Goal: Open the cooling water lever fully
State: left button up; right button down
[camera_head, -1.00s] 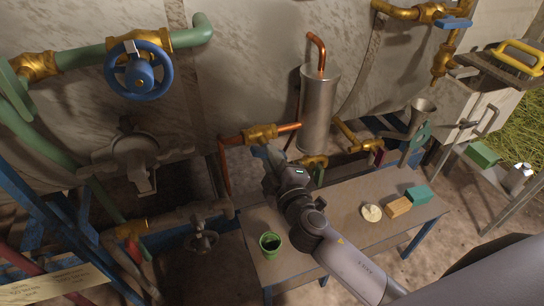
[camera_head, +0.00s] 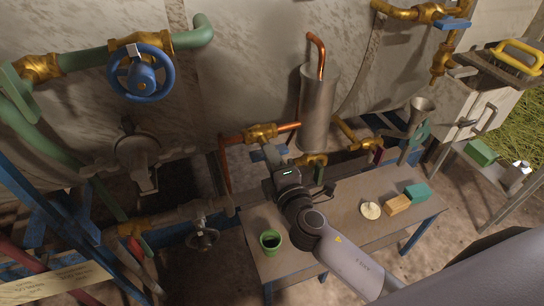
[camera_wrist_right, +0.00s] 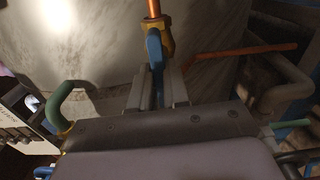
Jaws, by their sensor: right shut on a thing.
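My right gripper (camera_head: 271,154) reaches up to the brass valve (camera_head: 260,132) on the copper pipe beside the metal cylinder. In the right wrist view, the gripper (camera_wrist_right: 157,92) is shut on a blue lever (camera_wrist_right: 155,52), with one finger on each side of it. The lever runs from between the fingers up to the brass valve body (camera_wrist_right: 169,40), where a copper pipe (camera_wrist_right: 153,9) joins. In the head view the fingers largely hide the lever. My left gripper is not in view.
A table (camera_head: 340,225) below my right arm holds a green cup (camera_head: 270,242), a pale round disc (camera_head: 370,210), an orange block (camera_head: 398,205) and a teal block (camera_head: 417,192). The metal cylinder (camera_head: 318,110) stands close to the right of the valve. A blue handwheel (camera_head: 140,75) is at upper left.

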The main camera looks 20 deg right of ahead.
dwell(0.3)
jog(key=c, duration=1.1)
grip_release()
jog(key=shift+s, duration=0.1)
jog(key=shift+s+d+b, duration=0.15)
jog(key=shift+s+b, duration=0.2)
jog(key=shift+s, duration=3.15)
